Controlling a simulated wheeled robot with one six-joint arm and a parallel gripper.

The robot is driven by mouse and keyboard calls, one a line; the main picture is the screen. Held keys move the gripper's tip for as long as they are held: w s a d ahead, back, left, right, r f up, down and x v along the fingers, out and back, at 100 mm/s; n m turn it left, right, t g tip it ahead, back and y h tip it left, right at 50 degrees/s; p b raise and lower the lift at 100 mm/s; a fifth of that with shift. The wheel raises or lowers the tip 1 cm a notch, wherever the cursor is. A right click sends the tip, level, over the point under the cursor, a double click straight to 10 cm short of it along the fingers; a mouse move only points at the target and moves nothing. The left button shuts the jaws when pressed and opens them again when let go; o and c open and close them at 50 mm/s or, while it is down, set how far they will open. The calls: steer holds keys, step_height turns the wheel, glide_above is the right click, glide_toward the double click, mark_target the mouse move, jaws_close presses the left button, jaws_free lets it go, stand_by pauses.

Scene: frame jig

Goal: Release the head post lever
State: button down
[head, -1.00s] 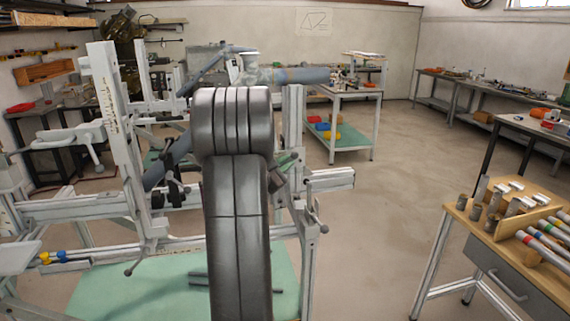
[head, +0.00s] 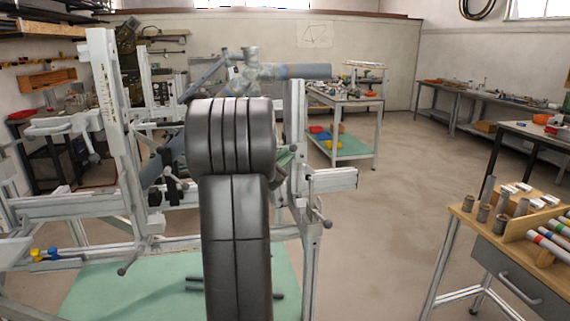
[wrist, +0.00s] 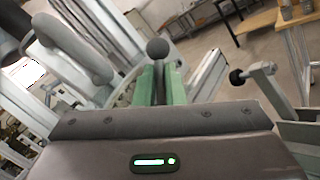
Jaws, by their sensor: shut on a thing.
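My gripper has two green fingers (wrist: 160,83) in the wrist view, closed on a lever whose dark round ball knob (wrist: 157,48) stands out beyond the fingertips. The lever's shaft is mostly hidden between the fingers. In the head view, my gripper (head: 287,155) shows as a small green patch just right of my dark arm, by the upright post (head: 297,110) of the metal frame jig. My arm covers much of the grip there, so the lever is hard to make out.
The jig's tall left post (head: 110,120) and its rails fill the left side. A blue-grey tube (head: 290,72) lies across the back. At the right stands a wooden-topped bench (head: 462,215) with metal pieces and tubes. The floor between is clear.

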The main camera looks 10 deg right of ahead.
steer(key=c, duration=1.8)
jaws_free()
steer(key=b+v, duration=0.2)
steer(key=v, duration=1.1)
steer(key=shift+s+a, duration=0.3)
steer(key=shift+d, duration=0.1)
steer(key=p+x, duration=0.2)
steer(key=x, duration=1.2)
steer(key=shift+p, duration=0.3)
steer(key=shift+s, duration=0.1)
